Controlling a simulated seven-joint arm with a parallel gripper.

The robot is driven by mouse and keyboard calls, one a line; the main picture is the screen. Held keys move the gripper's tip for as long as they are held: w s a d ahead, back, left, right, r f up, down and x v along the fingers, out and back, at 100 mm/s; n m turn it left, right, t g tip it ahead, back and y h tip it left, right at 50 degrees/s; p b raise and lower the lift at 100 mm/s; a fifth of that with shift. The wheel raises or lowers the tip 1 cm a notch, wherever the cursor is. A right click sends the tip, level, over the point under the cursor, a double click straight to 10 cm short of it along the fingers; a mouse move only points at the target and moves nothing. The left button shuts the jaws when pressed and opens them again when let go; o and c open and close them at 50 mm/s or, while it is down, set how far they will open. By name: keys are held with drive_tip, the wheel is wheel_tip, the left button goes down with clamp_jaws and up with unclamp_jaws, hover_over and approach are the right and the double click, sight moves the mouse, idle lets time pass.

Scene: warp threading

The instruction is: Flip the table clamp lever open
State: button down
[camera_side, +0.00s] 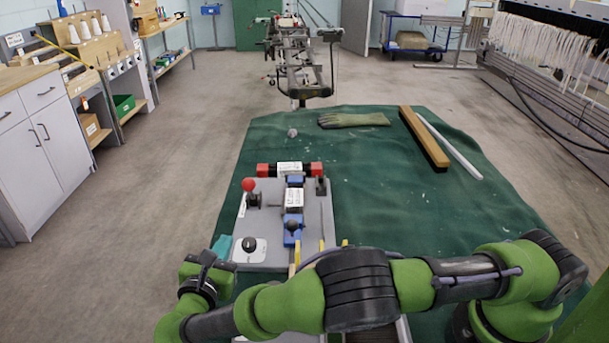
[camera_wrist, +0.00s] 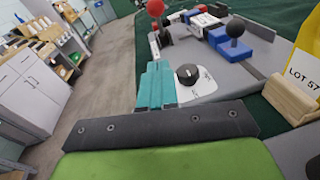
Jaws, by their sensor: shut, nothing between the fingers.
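A lever with a red ball knob (camera_side: 249,185) stands on a dark base near the left edge of a grey plate (camera_side: 262,212); it looks like the clamp lever, but no label confirms it. In the wrist view the red ball (camera_wrist: 155,8) is at the top, its stem roughly upright. My gripper (camera_side: 222,244) has teal fingers at the plate's near left corner, apart from the lever. In the wrist view the gripper (camera_wrist: 156,82) is shut and empty, left of a black dial knob (camera_wrist: 187,74) on a white base.
A blue slide with a dark ball knob (camera_side: 292,226) and red end blocks (camera_side: 263,170) sit on the plate. A wooden block (camera_wrist: 291,97) with a yellow tag is at right. A glove (camera_side: 353,120) and wooden bar (camera_side: 424,138) lie on the green cloth (camera_side: 370,190), clear mid-right.

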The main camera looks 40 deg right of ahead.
approach(246, 190)
drive_tip(key=d+f, duration=0.1)
drive_tip(key=w+d+f, duration=0.1)
drive_tip(key=f, duration=0.1)
drive_tip(key=w+d+f, duration=0.1)
drive_tip(key=shift+w+f, duration=0.2)
drive_tip(key=shift+w, duration=0.05)
drive_tip(key=shift+w+d+r, duration=0.3)
drive_tip(key=shift+d+r, duration=0.2)
drive_tip(key=shift+r, duration=0.05)
drive_tip(key=shift+w+d+r, duration=0.35)
drive_tip(key=shift+d+r, duration=0.15)
drive_tip(key=shift+r, duration=0.05)
drive_tip(key=shift+w+d+r, duration=0.1)
drive_tip(key=shift+d+r, duration=0.1)
drive_tip(key=shift+r, duration=0.15)
drive_tip(key=shift+w+d+r+g+y, duration=0.4)
drive_tip(key=shift+d+r+g+y, duration=0.1)
drive_tip(key=shift+r+y, duration=0.15)
drive_tip(key=w+d+r+g+y, duration=0.3)
drive_tip(key=w+d+g+y, duration=0.1)
drive_tip(key=w+d, duration=0.2)
drive_tip(key=shift+w+d+n, duration=0.3)
drive_tip(key=shift+w+n, duration=0.1)
drive_tip(key=shift+y, duration=0.25)
